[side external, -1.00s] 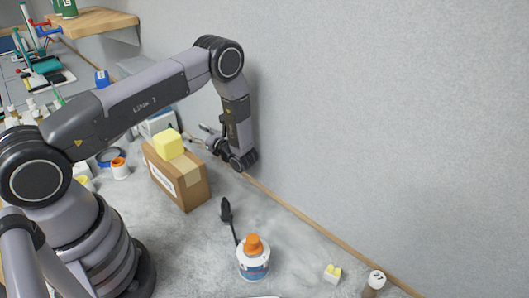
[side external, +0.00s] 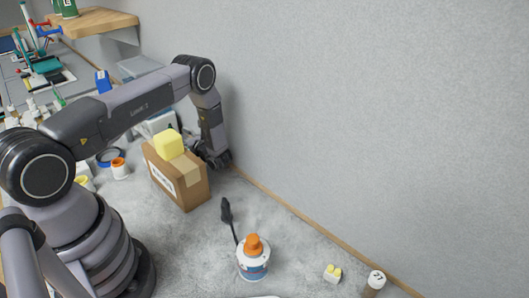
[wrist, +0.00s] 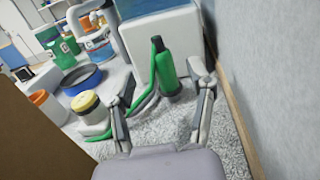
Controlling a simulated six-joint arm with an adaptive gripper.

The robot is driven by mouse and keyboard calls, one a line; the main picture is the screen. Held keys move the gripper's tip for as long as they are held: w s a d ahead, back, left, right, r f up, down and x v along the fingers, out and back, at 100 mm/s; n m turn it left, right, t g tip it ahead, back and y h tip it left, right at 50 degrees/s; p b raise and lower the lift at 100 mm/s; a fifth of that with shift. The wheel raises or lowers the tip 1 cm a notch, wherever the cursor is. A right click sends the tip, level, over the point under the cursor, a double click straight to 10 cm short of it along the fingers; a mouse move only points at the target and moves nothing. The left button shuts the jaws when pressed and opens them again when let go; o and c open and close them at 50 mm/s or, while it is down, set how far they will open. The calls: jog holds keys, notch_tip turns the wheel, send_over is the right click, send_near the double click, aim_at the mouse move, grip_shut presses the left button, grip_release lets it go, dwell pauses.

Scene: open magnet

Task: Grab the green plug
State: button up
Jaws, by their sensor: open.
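The green plug (wrist: 165,70) shows in the wrist view, with a black tip, a dark lower end and a green cable running off to the left. It is in front of a white and blue container; I cannot tell if it stands or leans. My gripper (wrist: 164,82) is open, its fingers spread to either side of the plug in the picture. The plug appears beyond or between the fingertips, with no clear contact. In the side view my gripper (side external: 217,160) is low by the wall, partly hidden behind the cardboard box, and the plug is not visible.
The cardboard box (side external: 178,182) with a yellow block (side external: 169,145) on top stands close to my gripper. The grey wall (wrist: 270,80) is close on the right in the wrist view. A yellow-lidded jar (wrist: 88,106) and a blue ring-shaped dish (wrist: 82,78) are at left.

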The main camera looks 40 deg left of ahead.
jog(key=a, duration=0.3)
jog(key=shift+s+a, duration=0.15)
jog(key=shift+a, duration=0.15)
jog(key=shift+c, duration=0.2)
grip_shut()
